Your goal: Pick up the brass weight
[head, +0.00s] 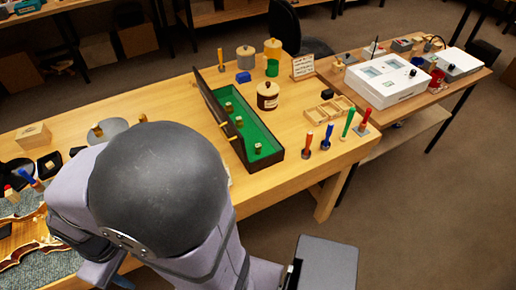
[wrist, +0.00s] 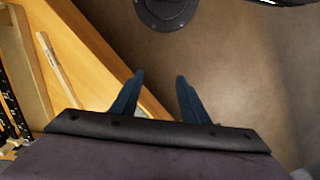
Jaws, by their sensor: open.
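Small brass-coloured pieces stand in an open green-lined case (head: 268,134) on the bench in the head view: one brass piece (head: 228,106) toward the back, another (head: 239,121) in the middle and one (head: 258,148) near the front end. More brass-coloured pieces (head: 97,129) show at the left, partly behind my arm. I cannot tell which is the brass weight. My gripper (wrist: 160,79) is open and empty in the wrist view, over the bench edge and floor, apart from all these pieces. The head view does not clearly show its fingers.
Upright coloured-handle tools (head: 327,136) stand right of the case, near a divided wooden tray (head: 329,110). A violin body (head: 32,238) lies at lower left.

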